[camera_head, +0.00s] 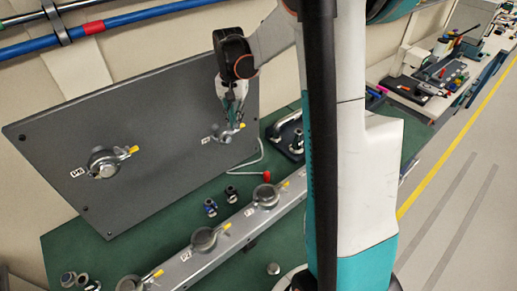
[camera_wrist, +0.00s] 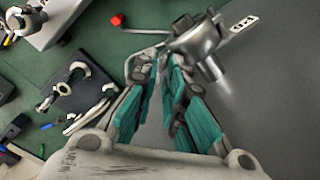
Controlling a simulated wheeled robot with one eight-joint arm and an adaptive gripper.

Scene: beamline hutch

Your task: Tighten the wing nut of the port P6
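The port beside my gripper (camera_head: 233,122), a small round metal clamp fitting (camera_head: 222,133), sits on the right of the tilted grey panel (camera_head: 150,110). Its label is too small to read surely in the head view. A yellow-tipped wing nut (camera_head: 239,127) sticks out at its right, and my fingertips are close to or over it; I cannot tell if they touch. In the wrist view, the metal fitting (camera_wrist: 195,42) is just beyond the right finger, beside a white label (camera_wrist: 243,24). My teal-padded fingers (camera_wrist: 156,68) stand apart with a narrow gap, nothing clearly between them. The wing nut's yellow tip is hidden there.
Another clamp port (camera_head: 103,163) with a yellow tip is on the panel's left. A grey rail (camera_head: 235,232) with several capped ports runs in front.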

